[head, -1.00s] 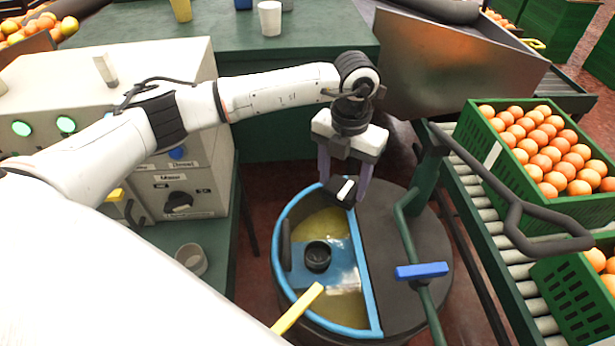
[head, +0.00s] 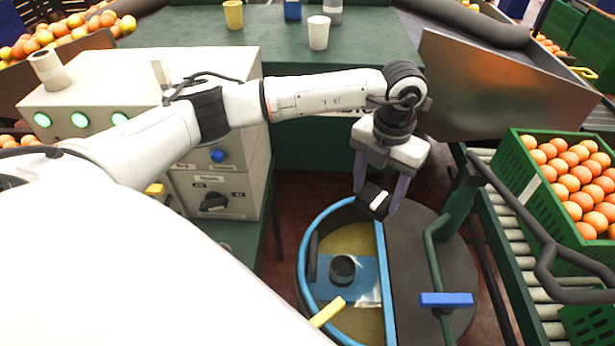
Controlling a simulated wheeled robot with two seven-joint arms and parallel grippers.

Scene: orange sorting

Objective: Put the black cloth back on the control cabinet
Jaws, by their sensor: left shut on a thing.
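My left gripper (head: 378,194) is shut on a small black bundle with a white patch, which looks like the black cloth (head: 366,196). It holds the bundle above the round tank (head: 430,262), near the blue rim at its back. The beige control cabinet (head: 205,68) stands to the left, with green lit buttons, a blue knob and a black rotary switch. My left arm passes in front of the cabinet and hides part of its front and top. My right gripper is not in view.
A beige cup or roll (head: 48,70) and a small upright piece (head: 160,73) stand on the cabinet top. A yellow cup (head: 233,15) and a white cup (head: 318,33) stand on the green table (head: 385,45). A green crate of oranges (head: 540,195) sits on the roller conveyor at right.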

